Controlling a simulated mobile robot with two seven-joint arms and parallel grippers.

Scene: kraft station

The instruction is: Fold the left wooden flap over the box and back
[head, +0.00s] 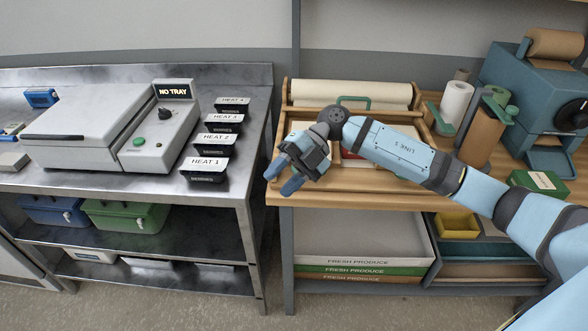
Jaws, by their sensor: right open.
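My right arm (395,145) reaches in from the right across the wooden bench. Its gripper (282,177) is open and empty, with blue fingertips at the bench's front left corner. Behind it a wooden-framed station (420,118) sits on the bench, with a green handle (354,99) at its back. A pale panel (298,127) shows at its left, just behind the gripper; I cannot tell whether this is the left flap. The arm and gripper hide most of the station's middle, so the box is not clear. My left gripper is out of view.
A white roll (350,93) lies behind the station. Paper rolls (456,103) and a blue dispenser (525,85) stand to the right. A steel table (70,180) with a grey machine (95,125) and several black HEAT-labelled trays (205,163) is at left, across a gap.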

